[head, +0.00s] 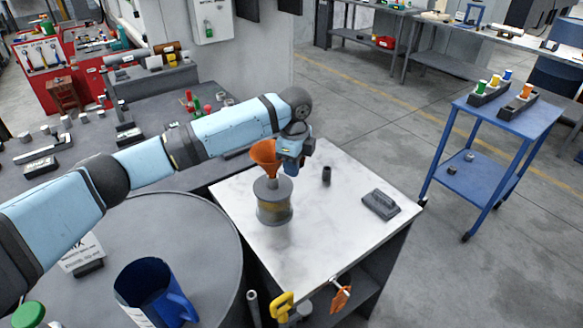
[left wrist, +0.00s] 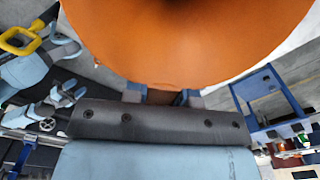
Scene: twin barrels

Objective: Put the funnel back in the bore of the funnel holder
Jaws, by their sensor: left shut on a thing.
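The orange funnel (head: 264,153) is held in my left gripper (head: 280,163), which is shut on it. Its wide mouth faces up, and it is just above the neck of a grey can (head: 274,203) on the white tabletop. I cannot tell whether its tip is inside the neck. In the left wrist view the funnel (left wrist: 185,40) fills the top, between the fingertips of my left gripper (left wrist: 162,97). A small dark upright cylinder (head: 326,176), which looks like the funnel holder, stands right of the can; its bore is too small to make out. My right gripper is not seen.
The white tabletop (head: 345,235) is clear between the can and a dark grey block (head: 380,204). A large grey barrel (head: 205,225) with a blue jug (head: 155,290) is at the left front. A yellow handle (head: 281,306) shows at the front edge. A blue cart (head: 510,115) stands right.

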